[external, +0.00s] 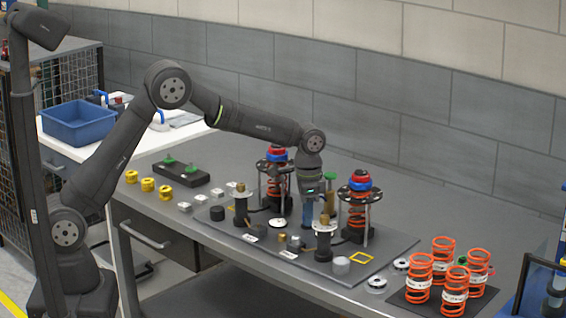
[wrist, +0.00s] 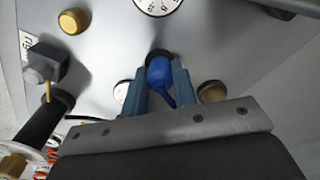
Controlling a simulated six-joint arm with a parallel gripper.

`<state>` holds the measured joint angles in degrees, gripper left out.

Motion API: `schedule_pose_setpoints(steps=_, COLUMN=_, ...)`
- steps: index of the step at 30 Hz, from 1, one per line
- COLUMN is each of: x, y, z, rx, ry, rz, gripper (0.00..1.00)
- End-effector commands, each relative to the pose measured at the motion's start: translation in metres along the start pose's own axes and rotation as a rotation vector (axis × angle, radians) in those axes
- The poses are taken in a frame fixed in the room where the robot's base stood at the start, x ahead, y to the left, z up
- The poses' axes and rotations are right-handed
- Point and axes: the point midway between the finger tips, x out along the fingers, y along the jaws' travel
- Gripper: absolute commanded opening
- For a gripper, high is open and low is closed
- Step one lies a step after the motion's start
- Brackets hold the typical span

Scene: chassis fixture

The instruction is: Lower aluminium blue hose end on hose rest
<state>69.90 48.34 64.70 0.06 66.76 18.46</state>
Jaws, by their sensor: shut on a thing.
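My gripper (wrist: 159,88) is shut on the blue hose end (wrist: 158,73), which sits between its two blue-grey fingers in the wrist view. A dark round part (wrist: 158,54) shows just beyond the blue piece; I cannot tell whether they touch. In the external view my gripper (external: 308,212) points down over the middle of the dark fixture plate (external: 222,226), between the two spring struts. The hose end is not clear there, being hidden by the fingers. I cannot pick out the hose rest with certainty in either view.
Spring struts (external: 357,205) (external: 275,185) stand close on both sides of my gripper. A black post (external: 323,243) is in front. A white dial (wrist: 157,4), a brass knob (wrist: 74,20) and a grey block (wrist: 45,66) are nearby. Orange springs (external: 419,278) stand at the right.

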Motion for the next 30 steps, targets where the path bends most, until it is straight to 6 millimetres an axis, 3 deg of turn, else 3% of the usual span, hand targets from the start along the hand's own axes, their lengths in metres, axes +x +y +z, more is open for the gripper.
schedule_pose_setpoints(steps=18, x=0.0029, y=0.0000, z=0.0000, rx=0.000, ry=0.000, rz=0.000, gripper=0.00)
schedule_pose_setpoints(steps=19, x=0.0030, y=0.0000, z=-0.0001, rx=0.000, ry=0.000, rz=0.000, gripper=0.27)
schedule_pose_setpoints(steps=22, x=0.0028, y=0.0000, z=0.0000, rx=0.000, ry=0.000, rz=0.000, gripper=0.47)
schedule_pose_setpoints(steps=23, x=0.0028, y=0.0000, z=0.0000, rx=0.000, ry=0.000, rz=0.000, gripper=0.51)
schedule_pose_setpoints(steps=30, x=0.0028, y=0.0000, z=0.0001, rx=0.000, ry=0.000, rz=0.000, gripper=0.51)
